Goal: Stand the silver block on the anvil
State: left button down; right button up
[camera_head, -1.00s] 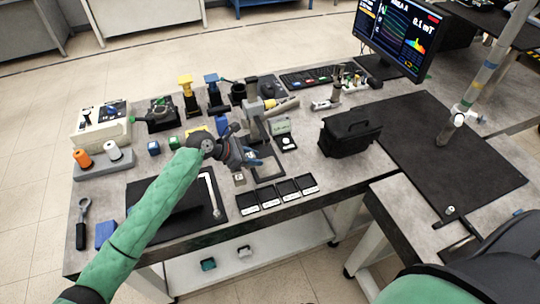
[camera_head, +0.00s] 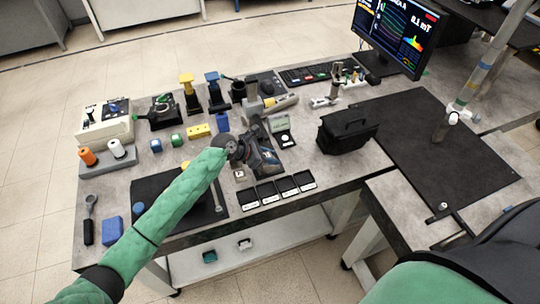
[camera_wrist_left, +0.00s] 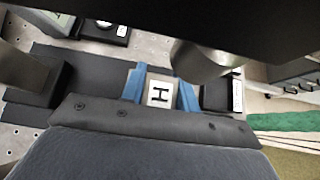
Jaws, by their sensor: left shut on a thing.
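The silver block (camera_wrist_left: 160,92), with a dark letter H on its face, sits between the blue fingertips of my left gripper in the left wrist view. My left gripper (camera_wrist_left: 161,90) is shut on it. In the head view my left gripper (camera_head: 268,160) is over the dark base at the foot of the grey stand (camera_head: 253,108). The gripper covers most of that base, and I cannot tell the anvil apart there. The block is hidden in the head view. I cannot tell whether it touches anything below. My right gripper is not in view.
Several black trays with white labels (camera_head: 268,193) lie just in front. A small light piece (camera_head: 240,175) lies left of the gripper. A black case (camera_head: 347,132) stands to the right, and a dark mat (camera_head: 150,190) lies to the left. Small coloured blocks (camera_head: 199,131) are behind.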

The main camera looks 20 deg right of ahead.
pick_arm(q)
jog(key=c, duration=1.1)
grip_release()
jog(key=shift+f, duration=0.1)
jog(key=shift+o, duration=0.2)
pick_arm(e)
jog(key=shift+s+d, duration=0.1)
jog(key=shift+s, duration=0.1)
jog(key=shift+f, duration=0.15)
pick_arm(q)
jog(key=shift+a+r, duration=0.2)
jog(key=shift+a, duration=0.1)
jog(key=b+v, duration=0.2)
jog(key=v, duration=0.3)
jog(key=shift+a+r, duration=0.2)
jog(key=shift+a, duration=0.15)
jog(key=b+v, duration=0.1)
jog(key=v, duration=0.4)
jog(key=shift+a+r+b, duration=0.15)
jog(key=shift+r+b, duration=0.15)
jog(key=shift+r, duration=0.05)
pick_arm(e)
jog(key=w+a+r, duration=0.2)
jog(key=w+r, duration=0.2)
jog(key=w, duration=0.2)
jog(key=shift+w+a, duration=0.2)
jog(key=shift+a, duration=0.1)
